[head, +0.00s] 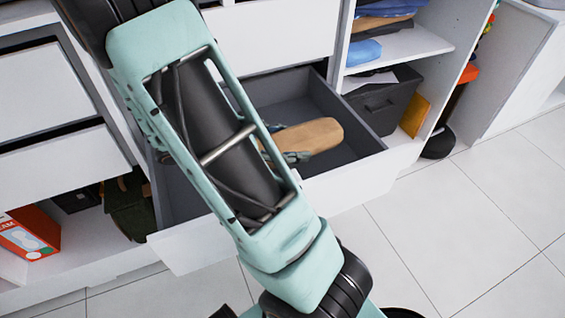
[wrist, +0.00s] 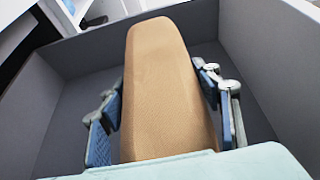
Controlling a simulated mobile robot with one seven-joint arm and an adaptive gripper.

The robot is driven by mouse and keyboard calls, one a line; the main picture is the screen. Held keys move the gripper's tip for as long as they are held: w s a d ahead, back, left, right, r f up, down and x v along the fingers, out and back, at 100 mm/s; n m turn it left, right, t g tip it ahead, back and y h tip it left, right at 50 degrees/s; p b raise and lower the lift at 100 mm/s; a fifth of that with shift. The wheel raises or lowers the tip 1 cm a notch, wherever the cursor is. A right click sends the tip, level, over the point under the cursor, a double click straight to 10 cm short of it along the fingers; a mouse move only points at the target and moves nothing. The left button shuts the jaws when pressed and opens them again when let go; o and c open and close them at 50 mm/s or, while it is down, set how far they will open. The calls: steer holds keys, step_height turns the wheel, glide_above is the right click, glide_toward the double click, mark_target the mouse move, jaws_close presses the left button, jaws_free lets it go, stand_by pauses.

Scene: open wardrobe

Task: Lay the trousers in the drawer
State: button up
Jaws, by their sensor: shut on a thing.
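The tan folded trousers (head: 312,135) are a long, rounded bundle inside the open drawer's outline in the head view. They also fill the middle of the wrist view (wrist: 165,75). My gripper (head: 292,157) is shut on the trousers, with one blue-padded finger on each side of them in the wrist view (wrist: 160,95). The drawer (head: 372,183) is pulled out, with a white front and dark grey inner walls. Its bare floor shows around the trousers. I cannot tell whether the trousers touch the floor. My arm hides the drawer's middle and left part.
Right of the drawer, a dark grey bin (head: 383,100) sits below a shelf (head: 400,45) with folded clothes. At the left are closed white drawers (head: 45,85), an orange-red box (head: 28,232) and a dark green bag (head: 128,205). The tiled floor (head: 440,215) in front is largely clear.

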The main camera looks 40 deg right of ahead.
step_height(320, 180, down, 7)
steer(key=shift+r+b, duration=0.1)
steer(key=shift+b, duration=1.1)
steer(key=shift+f, duration=0.2)
steer(key=o, duration=1.3)
steer(key=shift+r, duration=0.15)
steer(key=shift+w+a+r, duration=0.1)
steer(key=shift+a+r, duration=0.1)
steer(key=shift+a, duration=0.05)
steer(key=p+v, duration=0.4)
steer(key=v, duration=0.7)
steer(key=shift+a, duration=0.25)
